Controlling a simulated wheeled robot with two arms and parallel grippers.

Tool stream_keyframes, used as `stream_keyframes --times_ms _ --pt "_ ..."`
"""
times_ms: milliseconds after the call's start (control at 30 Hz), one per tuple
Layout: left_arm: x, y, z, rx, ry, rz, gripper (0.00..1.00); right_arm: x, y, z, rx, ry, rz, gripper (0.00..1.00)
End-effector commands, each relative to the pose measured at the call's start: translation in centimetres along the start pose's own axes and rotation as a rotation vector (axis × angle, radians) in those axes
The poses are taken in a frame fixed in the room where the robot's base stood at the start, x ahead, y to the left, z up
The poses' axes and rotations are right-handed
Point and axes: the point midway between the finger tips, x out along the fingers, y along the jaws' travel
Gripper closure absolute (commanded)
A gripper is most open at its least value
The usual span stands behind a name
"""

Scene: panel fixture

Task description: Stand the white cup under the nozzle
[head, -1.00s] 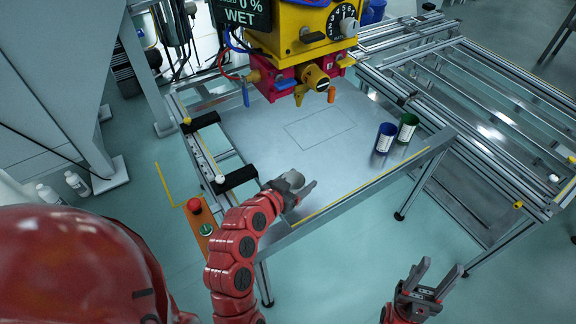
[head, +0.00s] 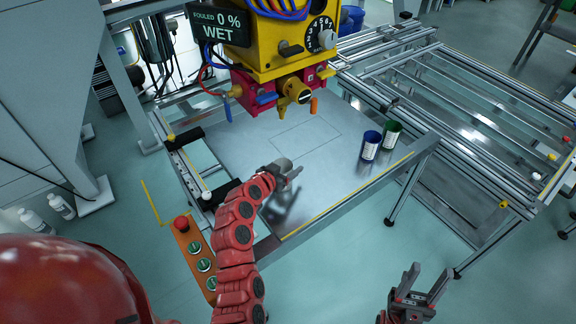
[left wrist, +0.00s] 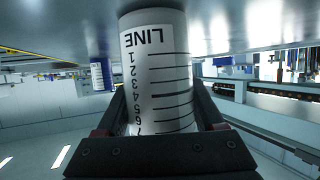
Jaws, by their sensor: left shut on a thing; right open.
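My left gripper (head: 290,172) is shut on the white cup (head: 282,164), over the near left part of the metal plate. In the left wrist view the cup (left wrist: 158,75) fills the space between the fingers and shows a black scale and the word LINE. I cannot tell whether its base touches the plate. The yellow nozzle (head: 297,91) hangs from the red and yellow machine, beyond the cup. A thin rectangle (head: 307,138) is marked on the plate below it; the cup is on its near side. My right gripper (head: 418,291) is open and empty, off the plate's near edge.
A blue cup (head: 370,146) and a green cup (head: 391,137) stand on the plate at the right. The machine's display (head: 217,25) reads FOULED 0 % WET. A button box (head: 196,254) is at the left. The marked rectangle is clear.

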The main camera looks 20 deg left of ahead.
Motion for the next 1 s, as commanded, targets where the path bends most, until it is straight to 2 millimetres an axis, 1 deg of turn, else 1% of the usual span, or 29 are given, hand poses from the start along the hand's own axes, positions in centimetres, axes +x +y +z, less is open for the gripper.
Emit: stream_keyframes --times_ms 233,367,400,533,767,867,933,1000 --pt "0.0 0.0 0.0 0.001 0.002 0.0 0.82 -0.1 0.0 0.0 0.0 0.0 0.0 0.5" --pt "0.2 0.0 0.4 0.002 0.002 0.0 0.82 -0.6 0.0 0.1 0.0 0.0 0.0 0.5" --pt "0.1 0.0 0.2 0.001 0.002 0.0 0.23 -0.4 0.0 0.1 0.0 0.0 0.0 0.5" --pt "0.1 0.0 0.1 0.001 0.002 0.0 0.0 -0.3 0.0 0.1 0.0 0.0 0.0 0.5" --pt "0.1 0.0 0.1 0.001 0.002 0.0 0.0 -0.3 0.0 0.1 0.0 0.0 0.0 0.5" --pt "-0.1 0.0 -0.3 0.001 0.002 0.0 0.0 0.2 0.0 0.0 0.0 0.0 0.0 0.5" --pt "-0.5 0.0 0.0 0.001 0.003 -0.001 0.0 -0.1 0.0 0.0 0.0 0.0 0.0 0.5" --pt "-1.3 -0.1 0.0 0.002 0.003 -0.001 0.0 -0.2 0.0 0.0 0.0 0.0 0.0 0.5"
